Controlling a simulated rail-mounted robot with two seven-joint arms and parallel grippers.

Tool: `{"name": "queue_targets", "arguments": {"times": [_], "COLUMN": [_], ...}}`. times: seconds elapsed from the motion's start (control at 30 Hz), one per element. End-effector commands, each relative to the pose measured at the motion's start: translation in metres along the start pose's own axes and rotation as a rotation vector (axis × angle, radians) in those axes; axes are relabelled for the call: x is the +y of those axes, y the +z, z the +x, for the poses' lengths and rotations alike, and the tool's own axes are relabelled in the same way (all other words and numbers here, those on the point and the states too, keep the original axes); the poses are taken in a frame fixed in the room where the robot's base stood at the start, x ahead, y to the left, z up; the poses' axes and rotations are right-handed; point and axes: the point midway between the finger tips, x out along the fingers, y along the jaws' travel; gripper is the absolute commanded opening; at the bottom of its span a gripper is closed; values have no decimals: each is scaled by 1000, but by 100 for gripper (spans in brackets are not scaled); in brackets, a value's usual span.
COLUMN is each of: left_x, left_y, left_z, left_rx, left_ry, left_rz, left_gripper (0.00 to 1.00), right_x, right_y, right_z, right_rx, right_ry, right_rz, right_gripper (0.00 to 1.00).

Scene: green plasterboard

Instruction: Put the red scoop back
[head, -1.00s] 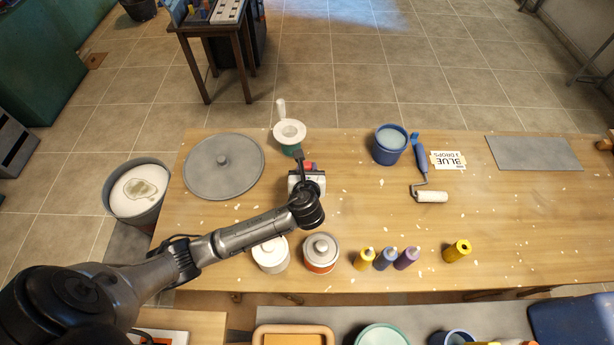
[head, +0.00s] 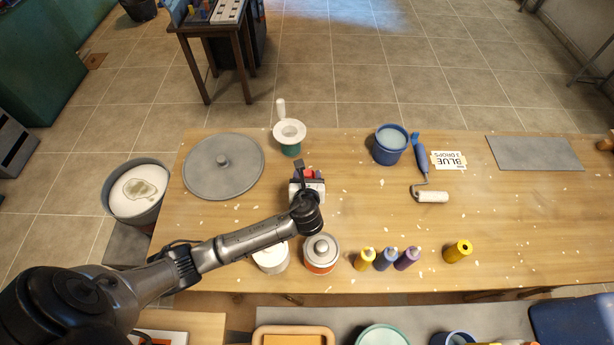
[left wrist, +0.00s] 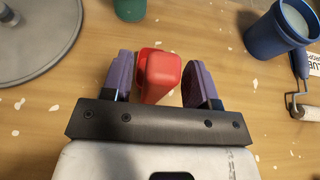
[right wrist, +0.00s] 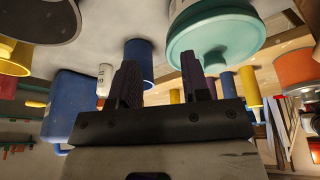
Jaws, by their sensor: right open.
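The red scoop (head: 309,174) shows as a small red patch at my left gripper (head: 307,172), over the left-middle of the wooden table. In the left wrist view the red scoop (left wrist: 160,72) is a rounded red block between the two purple fingers of my left gripper (left wrist: 162,75). The scoop's lower part is hidden by the gripper bar. My right gripper (right wrist: 165,80) is open and empty in the right wrist view, outside the head view.
A green can with a white strainer (head: 289,131) stands behind my left gripper. A grey round lid (head: 223,165) is left. A blue bucket (head: 389,146) and a roller (head: 431,196) are right. A white tub (head: 271,262), an orange-banded can (head: 320,268) and bottles line the front edge.

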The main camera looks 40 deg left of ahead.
Motion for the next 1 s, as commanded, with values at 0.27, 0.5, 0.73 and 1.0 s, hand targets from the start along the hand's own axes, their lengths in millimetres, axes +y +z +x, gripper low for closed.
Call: {"name": "queue_targets", "arguments": {"times": [0.27,0.5,0.73,1.0], "left_x": [0,-1,-1,-1], "left_y": [2,3,3,3], "left_z": [-1,-30,-74,-110], "left_rx": [-1,1,1,0], "left_ry": [0,-3,-3,-2], "left_rz": [-1,-1,-2,-2], "left_gripper": [55,55,55,55], "right_x": [0,2,3,3], "right_y": [0,-1,-2,-3], "right_z": [0,-3,-7,-9], "right_rx": [1,1,1,1], "right_ry": [1,6,8,6], "right_rz": [-1,-8,-10,-8], "right_gripper": [43,43,43,43]}}
